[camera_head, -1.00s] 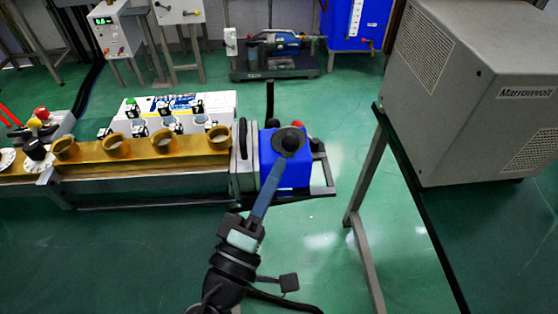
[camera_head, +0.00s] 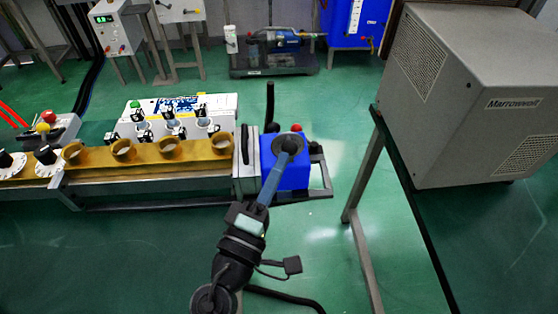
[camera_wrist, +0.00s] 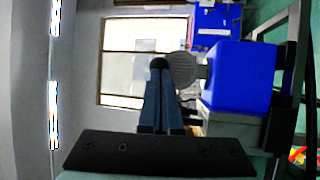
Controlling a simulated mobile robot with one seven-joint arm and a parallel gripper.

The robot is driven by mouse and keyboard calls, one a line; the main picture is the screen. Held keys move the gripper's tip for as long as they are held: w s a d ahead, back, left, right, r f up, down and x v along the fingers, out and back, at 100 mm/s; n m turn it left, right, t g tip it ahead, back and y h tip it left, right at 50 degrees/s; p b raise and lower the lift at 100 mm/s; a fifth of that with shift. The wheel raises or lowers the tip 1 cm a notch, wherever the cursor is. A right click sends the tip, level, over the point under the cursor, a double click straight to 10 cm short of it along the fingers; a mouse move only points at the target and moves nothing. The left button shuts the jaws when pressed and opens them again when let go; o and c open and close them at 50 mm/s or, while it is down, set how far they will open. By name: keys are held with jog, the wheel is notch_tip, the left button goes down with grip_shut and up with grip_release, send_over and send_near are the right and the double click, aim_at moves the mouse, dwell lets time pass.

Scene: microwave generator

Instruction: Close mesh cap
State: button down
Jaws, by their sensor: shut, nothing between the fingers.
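The mesh cap (camera_head: 297,137) shows in the head view as a dark round disc at the top of the blue box (camera_head: 291,176), partly behind my fingertips. In the wrist view the mesh cap (camera_wrist: 183,71) is a grey round disc with a fine grid, standing out beside the blue box (camera_wrist: 241,78). My gripper (camera_head: 287,147) has blue fingers pressed together and empty. Their dark tips also show in the wrist view (camera_wrist: 159,64), overlapping the cap's left edge. I cannot tell whether they touch it.
A gold rail (camera_head: 140,165) with several ring-shaped holders runs left of the blue box. A large grey microwave generator unit (camera_head: 470,95) stands on a frame at right. Green floor (camera_head: 340,260) is open in front.

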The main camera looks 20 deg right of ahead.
aim_at(275, 138)
jog(key=w+r+n+g+y+p, duration=0.1)
jog(key=w+g+p, duration=0.1)
jog(key=p, duration=0.6)
jog(key=w+d+r+n+g+y+p, duration=0.1)
jog(key=w+g+y+p, duration=0.1)
jog(key=p, duration=0.6)
jog(key=w+d+r+n+g+y+p, duration=0.1)
jog(key=w+g+y+p, duration=0.1)
jog(key=p, duration=0.6)
jog(key=shift+w+r+n+g, duration=0.25)
jog(key=shift+r+n+g, duration=0.15)
jog(key=shift+g, duration=0.1)
jog(key=w+g, duration=0.1)
jog(key=w+f+n+g+y, duration=0.1)
jog(key=g, duration=0.1)
jog(key=w+d+f+g+y, duration=0.1)
jog(key=shift+w+f+n+g, duration=0.15)
jog(key=shift+w+n+g, duration=0.15)
jog(key=shift+w, duration=0.05)
jog(key=shift+w+d+f+b, duration=0.1)
jog(key=shift+w+f+b, duration=0.15)
jog(key=shift+b, duration=0.3)
